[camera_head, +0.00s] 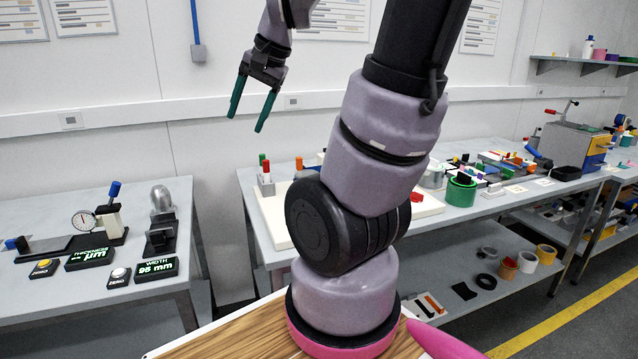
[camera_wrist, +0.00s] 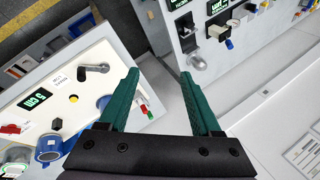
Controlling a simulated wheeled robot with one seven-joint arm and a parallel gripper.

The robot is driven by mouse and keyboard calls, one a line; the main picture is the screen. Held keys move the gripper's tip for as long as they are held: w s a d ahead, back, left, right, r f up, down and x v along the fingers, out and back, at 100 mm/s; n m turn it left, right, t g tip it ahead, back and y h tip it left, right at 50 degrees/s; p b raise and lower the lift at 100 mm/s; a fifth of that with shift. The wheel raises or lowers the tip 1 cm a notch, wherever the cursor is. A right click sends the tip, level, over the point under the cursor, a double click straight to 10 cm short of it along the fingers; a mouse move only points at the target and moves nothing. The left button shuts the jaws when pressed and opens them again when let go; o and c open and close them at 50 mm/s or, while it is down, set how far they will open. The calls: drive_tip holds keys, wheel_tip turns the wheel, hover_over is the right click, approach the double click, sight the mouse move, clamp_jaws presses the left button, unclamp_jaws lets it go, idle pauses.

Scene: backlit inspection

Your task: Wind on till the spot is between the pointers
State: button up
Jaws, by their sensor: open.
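My gripper (camera_head: 250,105) is open and empty, raised in front of the wall above the gap between two tables. Its green fingers (camera_wrist: 160,77) are spread in the wrist view, with nothing between them. A white panel (camera_wrist: 118,62) lies at left there, carrying a black crank (camera_wrist: 95,68), a green-lit display (camera_wrist: 38,100) and a blue round part (camera_wrist: 48,150). Red and green pegs (camera_wrist: 147,108) stand near its right edge, partly behind the left finger. In the head view the panel (camera_head: 275,222) is partly hidden by my arm. I cannot make out the spot or pointers.
The left table (camera_head: 40,295) holds a dial gauge (camera_head: 85,220), lit displays (camera_head: 156,268) and a metal device (camera_head: 161,222). Air around my gripper is clear.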

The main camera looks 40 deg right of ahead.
drive_tip(key=w+d+f+m+g+h, duration=0.1)
drive_tip(key=d+f+m, duration=0.3)
drive_tip(key=d+f, duration=0.2)
drive_tip(key=w+d+f+m+g, duration=0.2)
drive_tip(key=d+f+m, duration=0.2)
drive_tip(key=d+f, duration=0.3)
drive_tip(key=w+d+f+m+g+h, duration=0.1)
drive_tip(key=d+f+m+g, duration=0.1)
drive_tip(key=d+f+m, duration=0.2)
drive_tip(key=shift+w+d+f+h, duration=0.1)
drive_tip(key=shift+d+f, duration=0.4)
drive_tip(key=shift+f, duration=0.5)
drive_tip(key=shift+d+f+h, duration=0.1)
drive_tip(key=shift+d+f, duration=0.45)
drive_tip(key=shift+f, duration=0.4)
drive_tip(key=shift+w+d+f+h, duration=0.1)
drive_tip(key=shift+d+f, duration=0.4)
drive_tip(key=shift+f, duration=0.5)
drive_tip(key=shift+s+d+f, duration=0.1)
drive_tip(key=shift+s+f, duration=0.05)
drive_tip(key=shift+f, duration=0.1)
wheel_tip(320, 180, down, 8)
drive_tip(key=shift+f, duration=0.25)
drive_tip(key=shift+r, duration=0.2)
clamp_jaws()
